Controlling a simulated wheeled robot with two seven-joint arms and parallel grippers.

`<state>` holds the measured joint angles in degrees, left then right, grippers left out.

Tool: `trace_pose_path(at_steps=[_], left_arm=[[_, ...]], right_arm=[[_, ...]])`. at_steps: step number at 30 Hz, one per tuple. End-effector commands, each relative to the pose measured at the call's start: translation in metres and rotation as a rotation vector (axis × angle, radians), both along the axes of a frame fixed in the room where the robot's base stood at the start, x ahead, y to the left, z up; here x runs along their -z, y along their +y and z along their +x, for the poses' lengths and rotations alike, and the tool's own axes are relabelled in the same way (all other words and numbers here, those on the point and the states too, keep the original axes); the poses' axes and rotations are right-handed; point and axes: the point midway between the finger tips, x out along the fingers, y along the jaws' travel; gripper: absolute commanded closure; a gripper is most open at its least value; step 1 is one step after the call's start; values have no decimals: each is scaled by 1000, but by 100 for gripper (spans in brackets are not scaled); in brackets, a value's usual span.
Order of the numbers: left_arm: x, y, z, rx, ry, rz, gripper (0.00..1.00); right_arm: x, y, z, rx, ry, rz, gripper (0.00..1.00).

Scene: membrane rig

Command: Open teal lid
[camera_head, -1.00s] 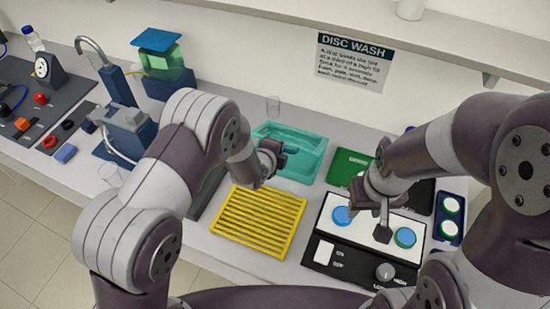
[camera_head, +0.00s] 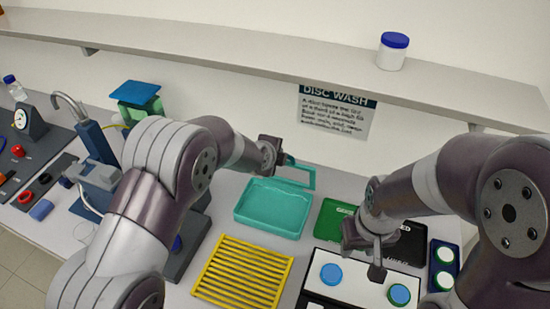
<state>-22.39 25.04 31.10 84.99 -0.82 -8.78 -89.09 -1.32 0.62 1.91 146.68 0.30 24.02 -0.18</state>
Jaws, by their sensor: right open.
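The teal tray (camera_head: 246,222) sits on the bench behind the yellow rack, and its inside shows from above. A teal frame-like piece, which looks like the teal lid (camera_head: 312,178), stands raised at the tray's back right. My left gripper (camera_head: 288,160) is at the upper left of this lid and appears shut on it; the fingertips are partly hidden. My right gripper (camera_head: 377,271) is open and empty, pointing down over the white-topped panel between two blue discs.
A yellow slatted rack (camera_head: 240,273) lies in front of the tray. A green pad (camera_head: 334,217) and the white-topped panel (camera_head: 352,285) are at the right. A shelf (camera_head: 270,62) with a blue-capped jar (camera_head: 392,50) runs above the bench.

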Motion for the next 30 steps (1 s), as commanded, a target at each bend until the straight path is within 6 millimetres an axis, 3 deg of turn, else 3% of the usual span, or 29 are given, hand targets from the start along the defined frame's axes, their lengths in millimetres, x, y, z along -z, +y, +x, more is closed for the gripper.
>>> trace_pose_path(at_steps=[15,16,18,30], left_arm=[[-4,0,2,-3,-4,-3,100],[-4,0,1,-3,-5,-4,76],[-3,0,1,-3,-4,-3,60],[-9,3,-7,-1,-4,-3,60]], right_arm=[[1,0,0,0,0,0,57],[1,0,0,0,0,0,57],[1,0,0,0,0,0,57],[9,0,0,0,0,0,57]])
